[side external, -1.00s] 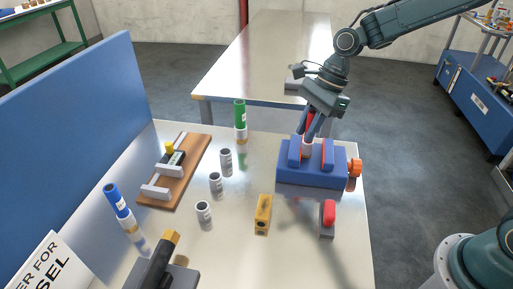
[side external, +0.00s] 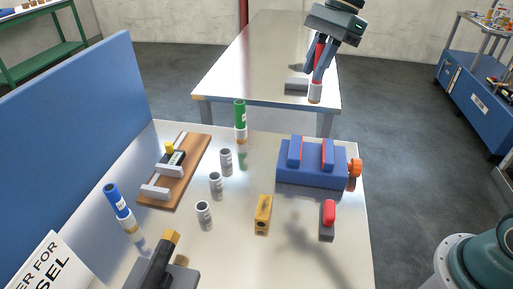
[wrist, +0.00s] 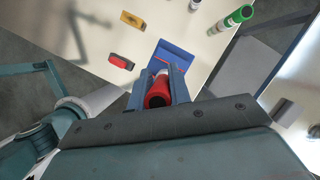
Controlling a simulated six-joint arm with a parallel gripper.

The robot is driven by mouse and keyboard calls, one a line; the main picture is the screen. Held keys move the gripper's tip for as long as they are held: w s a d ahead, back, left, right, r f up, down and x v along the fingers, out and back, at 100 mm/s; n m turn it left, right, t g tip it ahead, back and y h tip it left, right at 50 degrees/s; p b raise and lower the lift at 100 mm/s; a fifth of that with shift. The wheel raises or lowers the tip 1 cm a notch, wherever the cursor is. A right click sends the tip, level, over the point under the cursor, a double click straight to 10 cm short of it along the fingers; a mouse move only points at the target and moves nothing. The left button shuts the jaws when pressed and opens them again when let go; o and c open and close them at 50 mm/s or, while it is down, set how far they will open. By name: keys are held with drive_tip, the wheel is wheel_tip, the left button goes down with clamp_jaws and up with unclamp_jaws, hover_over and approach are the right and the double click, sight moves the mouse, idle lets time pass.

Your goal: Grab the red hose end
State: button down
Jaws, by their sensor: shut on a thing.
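The red hose end (side external: 319,54) has a red upper part and a white lower part with a copper-coloured tip. My gripper (side external: 316,68) is shut on it and holds it well above the table, slightly tilted. In the wrist view the red hose end (wrist: 157,93) sits between the two fingers, its dark open bore facing the camera. The blue vise (side external: 312,176) stands below with its two jaws apart and nothing between them; in the wrist view it is partly hidden behind the fingers.
A green hose end (side external: 240,116) and a blue one (side external: 117,202) stand on the table. Several grey cylinders (side external: 216,184) stand mid-table. A wooden board with clamps (side external: 193,160), a yellow block (side external: 263,214) and a red-topped block (side external: 328,219) are around. A blue panel (side external: 75,130) borders the left.

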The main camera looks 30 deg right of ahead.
sight(319, 44)
drive_tip(key=shift+r, duration=2.05)
